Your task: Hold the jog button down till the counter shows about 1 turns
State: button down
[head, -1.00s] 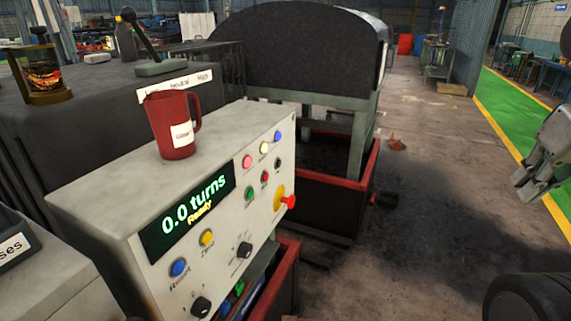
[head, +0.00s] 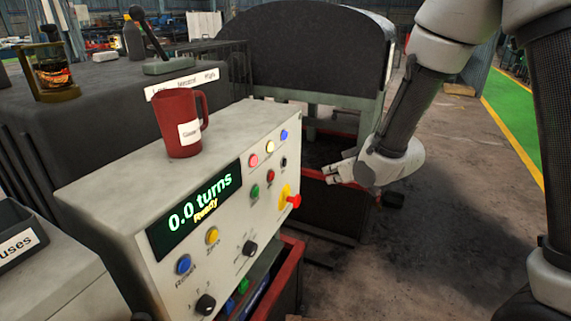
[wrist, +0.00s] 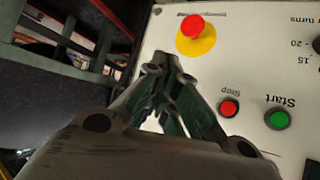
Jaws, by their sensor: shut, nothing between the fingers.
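The control panel (head: 222,260) faces me, and its display (head: 196,214) reads "0.0 turns" and "Ready". A small black button (head: 283,162) sits in a row with a red and a green button; its label is too small to read, so I cannot tell if it is the jog button. My gripper (head: 328,175) is shut and empty, right of the panel and apart from that button in the head view. In the wrist view my gripper (wrist: 166,62) is in front of the panel between the emergency stop and the Stop button, hiding the panel behind it.
The red emergency stop (head: 293,201) on its yellow plate is close to my fingers. The Stop button (wrist: 229,107) and Start button (wrist: 278,119) are nearby. A red mug (head: 181,128) stands on the panel box. Open floor (head: 450,200) lies to the right.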

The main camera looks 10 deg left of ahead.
aim_at(284, 163)
jog(key=shift+s+a+f, duration=0.1)
jog(key=shift+a+f, duration=0.3)
jog(key=shift+a, duration=0.35)
jog(key=w+a, duration=0.3)
jog(key=a, duration=0.5)
jog(key=shift+a, duration=0.15)
dwell(1.1)
jog(key=shift+w+a, duration=0.15)
jog(key=shift+a, duration=0.2)
